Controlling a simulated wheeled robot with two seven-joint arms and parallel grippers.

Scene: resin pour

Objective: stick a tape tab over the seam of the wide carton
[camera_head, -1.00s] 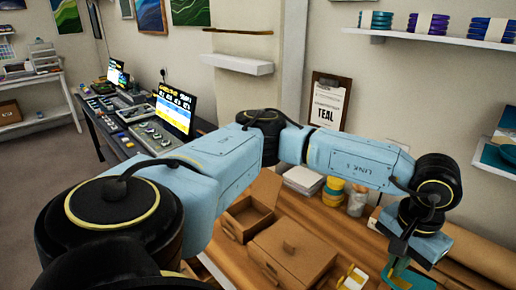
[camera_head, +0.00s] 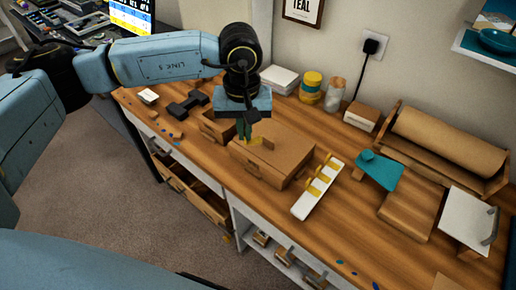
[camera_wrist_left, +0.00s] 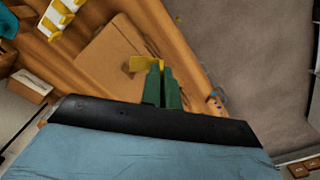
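The wide carton (camera_head: 285,160) is a brown box on the wooden bench, closed on top, with a small brown piece standing up from its lid. My left gripper (camera_head: 244,130) is over the carton's left part, its green fingers pointing down. In the left wrist view its fingers (camera_wrist_left: 161,85) are close together, with a yellow tape tab (camera_wrist_left: 142,63) at their tips, over the carton top (camera_wrist_left: 108,58). Whether the tab touches the carton, I cannot tell. A white strip (camera_head: 303,206) with several yellow tabs lies right of the carton. My right gripper is not in view.
A smaller carton (camera_head: 213,126) stands behind and left of the wide one, partly hidden by my gripper. The front-right bench is mostly clear.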

